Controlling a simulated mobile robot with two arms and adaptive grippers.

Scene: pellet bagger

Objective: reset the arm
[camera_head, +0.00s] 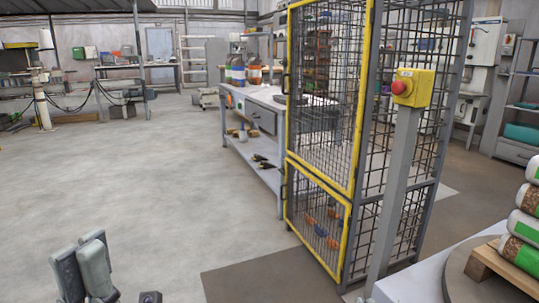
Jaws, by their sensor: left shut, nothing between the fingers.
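My left gripper (83,254) shows at the bottom left of the head view, its fingers pointing up. The two fingers are together with nothing between them. It is over the open concrete floor and apart from every object. The rest of my left arm is mostly cut off by the bottom edge. My right gripper is out of view.
A yellow-framed mesh cage (351,215) stands right of centre, with a red emergency button on a yellow box (412,87) on a grey post. Bags (522,255) are stacked on a pallet at the lower right. A workbench (262,103) stands behind. The left floor is clear.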

